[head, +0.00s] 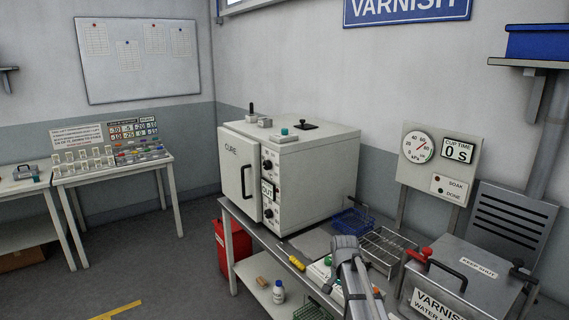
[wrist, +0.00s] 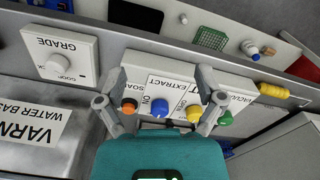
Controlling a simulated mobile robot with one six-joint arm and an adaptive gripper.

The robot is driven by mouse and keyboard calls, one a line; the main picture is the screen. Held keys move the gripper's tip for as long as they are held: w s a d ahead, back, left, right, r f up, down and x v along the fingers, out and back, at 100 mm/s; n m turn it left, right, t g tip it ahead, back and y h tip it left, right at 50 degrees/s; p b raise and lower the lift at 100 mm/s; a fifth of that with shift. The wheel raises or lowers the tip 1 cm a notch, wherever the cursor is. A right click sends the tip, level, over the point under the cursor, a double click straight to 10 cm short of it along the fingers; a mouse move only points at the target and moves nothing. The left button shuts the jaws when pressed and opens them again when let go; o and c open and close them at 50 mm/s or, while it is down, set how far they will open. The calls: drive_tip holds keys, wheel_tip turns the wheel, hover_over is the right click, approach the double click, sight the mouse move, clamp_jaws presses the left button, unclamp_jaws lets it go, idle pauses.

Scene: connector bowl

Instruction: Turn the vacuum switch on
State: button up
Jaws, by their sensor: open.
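The vacuum panel (wrist: 243,100) is a white box whose upside-down label reads roughly "VACUUM", at the right of a row of boxes in the wrist view. A green knob (wrist: 225,118) is on its edge; whether the switch is on or off cannot be told. The panel also shows in the head view (head: 317,270), left of my arm. My gripper (wrist: 160,99) is open and empty, its fingers spread over the row. The right finger covers part of the label near the vacuum panel; contact cannot be told.
Beside the vacuum panel are the extract box (wrist: 172,90) and orange, blue and yellow knobs. A grade box (wrist: 62,58) and varnish tank (head: 465,285) stand nearby. A yellow-handled tool (head: 296,262) lies left of the panel. The cure oven (head: 315,165) is behind.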

drive_tip(key=s+f+n+b, duration=0.2)
drive_tip(key=s+n, duration=0.1)
drive_tip(key=s, duration=0.6)
drive_tip(key=s+f+n+b, duration=0.2)
drive_tip(key=s+f+n, duration=0.1)
drive_tip(key=s, duration=0.6)
drive_tip(key=shift+s+a+f+n+b, duration=0.2)
drive_tip(key=shift+s+a+n+b, duration=0.2)
drive_tip(key=shift+n, duration=0.1)
